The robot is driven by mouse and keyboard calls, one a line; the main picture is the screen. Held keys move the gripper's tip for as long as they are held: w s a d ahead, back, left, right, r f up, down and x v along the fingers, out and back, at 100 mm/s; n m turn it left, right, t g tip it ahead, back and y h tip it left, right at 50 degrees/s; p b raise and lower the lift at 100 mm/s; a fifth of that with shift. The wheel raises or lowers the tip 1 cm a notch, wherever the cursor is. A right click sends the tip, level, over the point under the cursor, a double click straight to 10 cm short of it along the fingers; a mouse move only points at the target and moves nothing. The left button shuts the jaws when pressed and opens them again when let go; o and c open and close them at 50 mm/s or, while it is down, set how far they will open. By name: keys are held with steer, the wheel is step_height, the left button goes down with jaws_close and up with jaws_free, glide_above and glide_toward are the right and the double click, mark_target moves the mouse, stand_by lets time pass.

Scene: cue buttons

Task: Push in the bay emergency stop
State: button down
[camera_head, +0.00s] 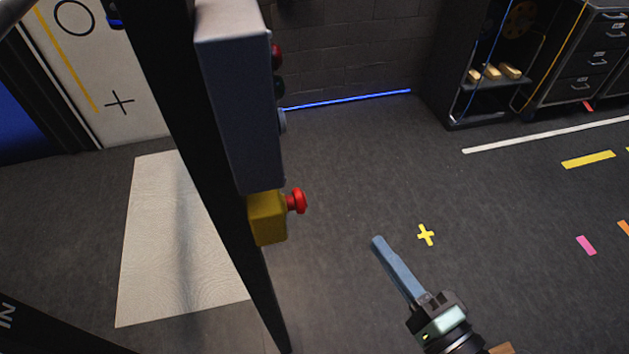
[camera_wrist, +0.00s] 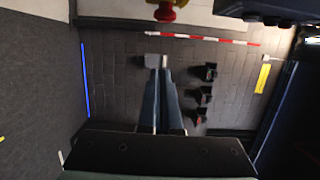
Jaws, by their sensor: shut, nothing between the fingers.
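The emergency stop is a red mushroom button (camera_head: 296,201) on the right face of a yellow box (camera_head: 266,217), fixed to a dark post below a grey control box. In the wrist view a red button with some yellow (camera_wrist: 165,11) shows at the top edge, partly cut off. My gripper (camera_head: 378,242) is to the right of the button and lower in the head view, with clear space between them. Its long blue-grey fingers are together and empty. In the wrist view the fingers (camera_wrist: 160,72) point up the picture, below the red button.
The grey control box (camera_head: 238,100) has a red button (camera_head: 277,55) and other dark buttons on its right side. The dark post (camera_head: 190,130) slants down the head view. A pale mat (camera_head: 155,240) lies left of it. A shelf and drawers stand at the back right; the floor between is open.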

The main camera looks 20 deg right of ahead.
mark_target(296, 201)
steer(key=w+a+p, duration=0.4)
steer(key=w+a, duration=0.2)
steer(key=w, duration=0.3)
steer(key=shift+w+a, duration=0.25)
steer(key=shift+w, duration=0.1)
stand_by(0.4)
